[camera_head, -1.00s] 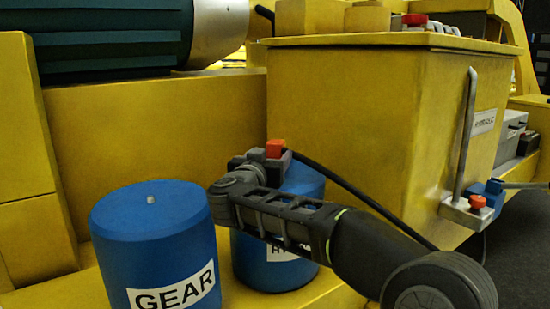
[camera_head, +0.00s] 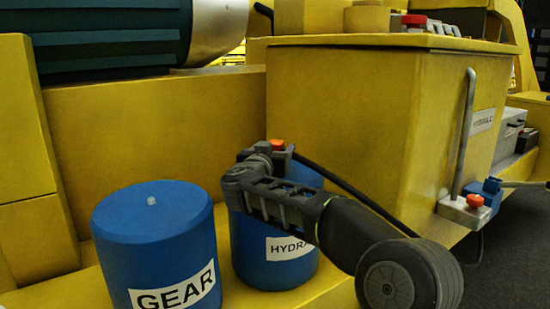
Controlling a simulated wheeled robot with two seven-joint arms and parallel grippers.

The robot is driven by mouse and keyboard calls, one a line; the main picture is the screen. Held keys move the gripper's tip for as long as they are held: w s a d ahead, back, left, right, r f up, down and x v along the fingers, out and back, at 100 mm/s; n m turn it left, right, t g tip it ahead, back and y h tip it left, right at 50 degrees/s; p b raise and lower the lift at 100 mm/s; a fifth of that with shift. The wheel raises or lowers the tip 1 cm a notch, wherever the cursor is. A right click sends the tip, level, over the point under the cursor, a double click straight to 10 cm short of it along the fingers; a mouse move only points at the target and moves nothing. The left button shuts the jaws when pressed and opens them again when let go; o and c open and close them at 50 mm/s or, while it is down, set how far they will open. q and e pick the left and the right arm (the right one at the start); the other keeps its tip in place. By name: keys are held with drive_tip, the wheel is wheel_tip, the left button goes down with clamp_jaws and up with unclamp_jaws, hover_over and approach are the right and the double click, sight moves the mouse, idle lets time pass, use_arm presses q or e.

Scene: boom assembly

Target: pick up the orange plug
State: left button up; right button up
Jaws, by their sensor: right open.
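A small orange plug (camera_head: 277,145) shows above the blue can labelled HYDRA (camera_head: 290,254), partly covered by my right gripper. A black hose runs from beside it down to the right, behind my arm. My right gripper (camera_head: 263,153) is open and lies beside the plug in the picture; its fingertips are hard to make out, and I cannot tell whether they touch the plug. A second orange-red piece (camera_head: 475,201) sits on a metal bracket (camera_head: 464,212) at the right, beside a blue block (camera_head: 488,190). My left gripper is not in view.
A blue can labelled GEAR (camera_head: 153,235) stands at the lower left. A large yellow tank (camera_head: 385,110) with a metal pipe (camera_head: 464,135) stands behind my arm. A yellow wall (camera_head: 155,140) closes off the back left.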

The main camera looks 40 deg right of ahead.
idle(0.4)
clamp_jaws()
idle(0.5)
drive_tip(key=shift+r, duration=0.1)
